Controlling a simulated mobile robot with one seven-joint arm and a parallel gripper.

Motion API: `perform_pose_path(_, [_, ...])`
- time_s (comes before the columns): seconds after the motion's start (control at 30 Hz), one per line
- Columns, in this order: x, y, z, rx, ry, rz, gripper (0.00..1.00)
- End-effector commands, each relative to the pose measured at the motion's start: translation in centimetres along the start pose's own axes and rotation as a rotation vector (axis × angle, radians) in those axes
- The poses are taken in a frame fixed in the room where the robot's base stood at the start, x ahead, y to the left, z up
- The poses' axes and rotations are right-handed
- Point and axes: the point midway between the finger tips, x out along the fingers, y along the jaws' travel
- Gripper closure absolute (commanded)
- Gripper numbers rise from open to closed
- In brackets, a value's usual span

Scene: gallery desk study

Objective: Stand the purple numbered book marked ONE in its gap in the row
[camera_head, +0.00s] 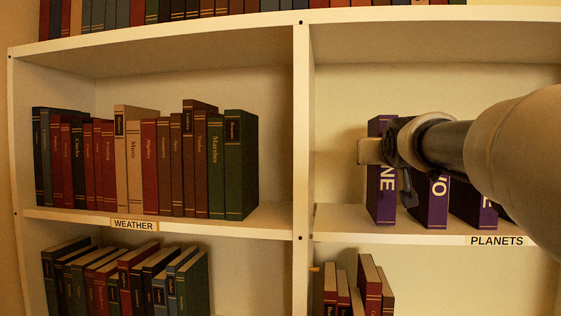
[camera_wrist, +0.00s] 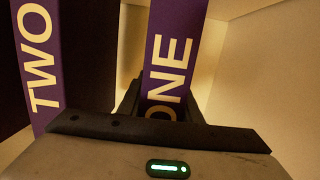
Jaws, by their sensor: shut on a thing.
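The purple book marked ONE (camera_head: 382,207) stands upright at the left end of the purple row, on or just above the right-hand shelf (camera_head: 340,222). My gripper (camera_head: 374,151) is shut on its spine, at about mid-height. In the wrist view the book (camera_wrist: 174,45) rises between the fingers of my gripper (camera_wrist: 163,105), its letters partly hidden. The purple book marked TWO (camera_head: 431,212) stands to its right, partly behind my arm. It shows on the left in the wrist view (camera_wrist: 42,70), with a dark space between the two. Whether ONE's base touches the shelf is unclear.
Another purple book (camera_head: 470,205) stands right of TWO, mostly hidden by my arm. A PLANETS label (camera_head: 497,241) is on the shelf edge. A white upright divider (camera_head: 302,130) stands left, with bare shelf between it and ONE.

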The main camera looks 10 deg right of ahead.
Motion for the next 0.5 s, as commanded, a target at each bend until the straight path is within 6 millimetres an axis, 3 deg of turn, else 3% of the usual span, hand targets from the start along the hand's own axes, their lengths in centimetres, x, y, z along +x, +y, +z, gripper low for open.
perform_pose_path(0.47, [-0.03, 0.0, 0.38, 0.001, 0.011, -0.001, 1.0])
perform_pose_path(0.5, [0.1, -0.01, 0.79, 0.0, 0.002, -0.001, 0.67])
